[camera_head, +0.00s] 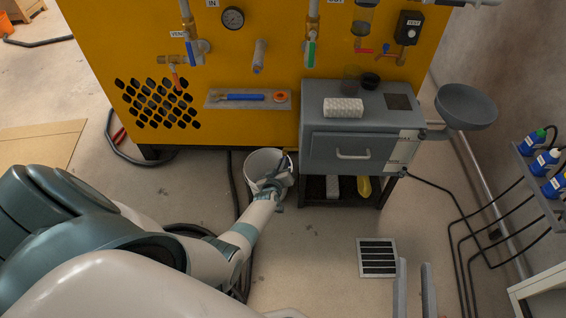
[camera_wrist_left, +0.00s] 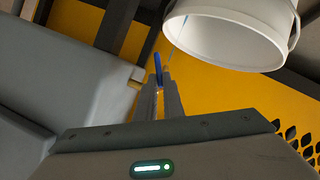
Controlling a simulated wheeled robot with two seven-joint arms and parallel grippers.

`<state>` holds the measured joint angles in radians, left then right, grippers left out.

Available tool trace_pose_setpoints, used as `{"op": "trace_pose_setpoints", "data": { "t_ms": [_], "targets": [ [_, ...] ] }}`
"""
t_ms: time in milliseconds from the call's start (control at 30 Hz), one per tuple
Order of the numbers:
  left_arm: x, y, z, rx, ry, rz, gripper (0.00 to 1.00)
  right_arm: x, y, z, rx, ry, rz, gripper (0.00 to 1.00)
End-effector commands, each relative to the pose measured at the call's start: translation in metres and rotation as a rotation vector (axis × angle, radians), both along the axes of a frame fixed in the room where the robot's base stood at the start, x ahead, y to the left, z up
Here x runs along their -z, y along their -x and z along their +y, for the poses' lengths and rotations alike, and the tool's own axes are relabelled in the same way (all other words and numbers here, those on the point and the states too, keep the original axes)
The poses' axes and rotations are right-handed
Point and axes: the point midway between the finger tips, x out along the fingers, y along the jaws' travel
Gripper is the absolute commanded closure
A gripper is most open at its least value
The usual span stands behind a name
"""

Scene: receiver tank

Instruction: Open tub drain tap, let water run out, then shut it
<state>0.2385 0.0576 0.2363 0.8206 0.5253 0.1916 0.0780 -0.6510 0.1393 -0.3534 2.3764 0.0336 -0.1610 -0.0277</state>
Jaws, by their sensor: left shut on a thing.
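A blue tap lever (camera_wrist_left: 157,66) shows in the left wrist view between the fingertips of my left gripper (camera_wrist_left: 159,88), which is shut on it. A small brass-coloured piece (camera_wrist_left: 136,78) shows beside it at the edge of the grey tub (camera_wrist_left: 95,62). A thin pale blue line (camera_wrist_left: 177,38), which looks like running water, goes from near the lever into the mouth of a white bucket (camera_wrist_left: 225,50). In the head view my left gripper (camera_head: 270,186) is over the white bucket (camera_head: 262,158), beside the grey tub (camera_head: 320,151); the tap is hidden there.
The yellow panel (camera_head: 120,50) with valves and a gauge (camera_head: 233,18) stands behind. A grey funnel-like bowl (camera_head: 466,104) is at the tub's right. Hoses (camera_head: 112,140) lie on the floor at left.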

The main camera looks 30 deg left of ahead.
Motion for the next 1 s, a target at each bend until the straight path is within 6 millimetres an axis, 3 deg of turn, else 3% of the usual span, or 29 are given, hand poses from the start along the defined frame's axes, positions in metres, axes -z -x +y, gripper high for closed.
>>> {"op": "trace_pose_setpoints", "data": {
  "t_ms": [400,500,1000],
  "targets": [
    [0.0012,0.0007,-0.0007,0.001,-0.003,0.004,1.0,0.0022,-0.0003,-0.0006,0.001,0.003,0.012,0.69],
    [0.0011,0.0006,-0.0007,0.0,-0.003,0.003,0.73,0.0021,-0.0004,-0.0007,0.001,0.003,0.011,0.69],
    [-0.0011,0.0025,-0.0012,-0.001,-0.003,0.002,0.73,0.0036,-0.0004,-0.0006,-0.001,0.007,0.027,0.69]
  ]
}}
